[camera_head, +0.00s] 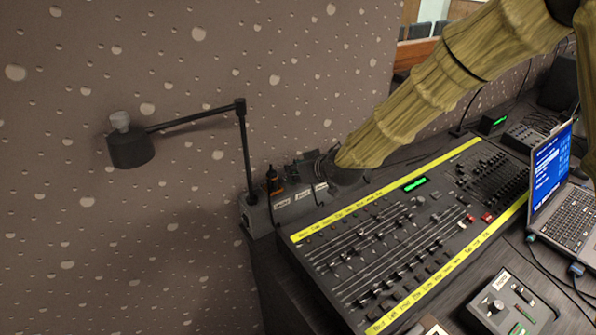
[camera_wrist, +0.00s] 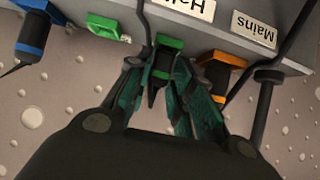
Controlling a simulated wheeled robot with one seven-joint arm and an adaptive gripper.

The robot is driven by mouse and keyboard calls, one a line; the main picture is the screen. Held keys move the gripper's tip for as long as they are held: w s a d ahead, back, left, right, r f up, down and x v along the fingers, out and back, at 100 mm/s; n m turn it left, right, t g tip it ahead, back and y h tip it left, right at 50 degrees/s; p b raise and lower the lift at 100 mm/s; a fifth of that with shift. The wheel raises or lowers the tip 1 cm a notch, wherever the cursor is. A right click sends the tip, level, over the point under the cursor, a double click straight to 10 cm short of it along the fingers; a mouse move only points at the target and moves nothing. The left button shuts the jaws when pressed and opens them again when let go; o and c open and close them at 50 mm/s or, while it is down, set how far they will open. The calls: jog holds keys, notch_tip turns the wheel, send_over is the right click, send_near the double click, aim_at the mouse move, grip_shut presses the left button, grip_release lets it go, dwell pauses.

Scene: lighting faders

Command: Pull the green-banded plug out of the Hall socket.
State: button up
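The green-banded plug (camera_wrist: 161,73) has a dark tapered body and sits at a green-rimmed socket, below the partly covered, upside-down label starting with H (camera_wrist: 184,8) in the wrist view. My gripper (camera_wrist: 162,64) has one finger on each side of the plug. Its fingertips come in close against the plug's sides, and it looks shut on it. The plug still meets the socket face. In the head view, the plug cannot be made out, and my gripper (camera_head: 326,167) is a dark, unclear shape at the end of my arm, behind the labelled strip.
In the wrist view, an orange-banded plug (camera_wrist: 222,70) stands close right, a blue plug (camera_wrist: 33,35) far left, and a bare green socket (camera_wrist: 105,28) between. Dark cables cross the strip. A lamp (camera_head: 131,145) and fader desk (camera_head: 395,230) flank the area in the head view.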

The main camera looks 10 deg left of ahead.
grip_shut()
jog(key=shift+r, duration=0.2)
jog(key=shift+r+p, duration=1.5)
jog(key=shift+r, duration=0.65)
